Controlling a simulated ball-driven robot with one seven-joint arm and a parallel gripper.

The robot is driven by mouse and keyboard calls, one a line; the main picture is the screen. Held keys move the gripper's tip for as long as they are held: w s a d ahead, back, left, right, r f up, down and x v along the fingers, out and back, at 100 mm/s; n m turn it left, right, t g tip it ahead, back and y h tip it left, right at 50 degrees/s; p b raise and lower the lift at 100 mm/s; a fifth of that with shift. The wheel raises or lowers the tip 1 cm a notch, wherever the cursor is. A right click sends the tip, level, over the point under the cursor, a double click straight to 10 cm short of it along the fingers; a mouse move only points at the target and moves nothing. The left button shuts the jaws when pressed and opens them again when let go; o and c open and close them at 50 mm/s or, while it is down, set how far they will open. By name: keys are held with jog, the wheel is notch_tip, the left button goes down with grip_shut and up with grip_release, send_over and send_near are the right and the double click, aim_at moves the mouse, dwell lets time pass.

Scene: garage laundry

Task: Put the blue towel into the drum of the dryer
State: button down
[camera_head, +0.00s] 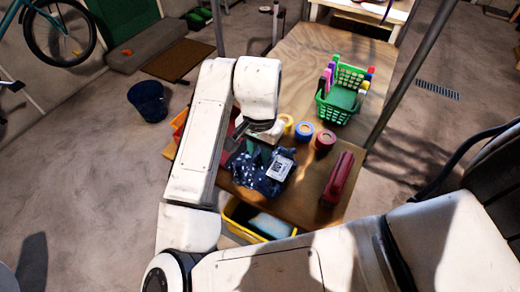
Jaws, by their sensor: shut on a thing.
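A dark blue, crumpled, spotted item with a white label, which looks like the blue towel (262,172), is at the near part of the wooden table. My gripper (239,133) is at its upper left edge, pointing down. Its jaws are shut on the towel, as far as I can see; the arm's white wrist partly hides the contact. I cannot tell whether the towel is lifted off the tabletop. I cannot make out the dryer or its drum in this view.
The table (300,65) holds a green basket (338,103), tape rolls (325,139) and a red tool (337,178). A yellow bin (236,222) with something light blue stands below its near edge. A dark blue bucket (148,101) stands on the floor, which is open at left.

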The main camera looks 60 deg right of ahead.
jog(key=shift+f, duration=0.25)
jog(key=c, duration=0.9)
grip_release()
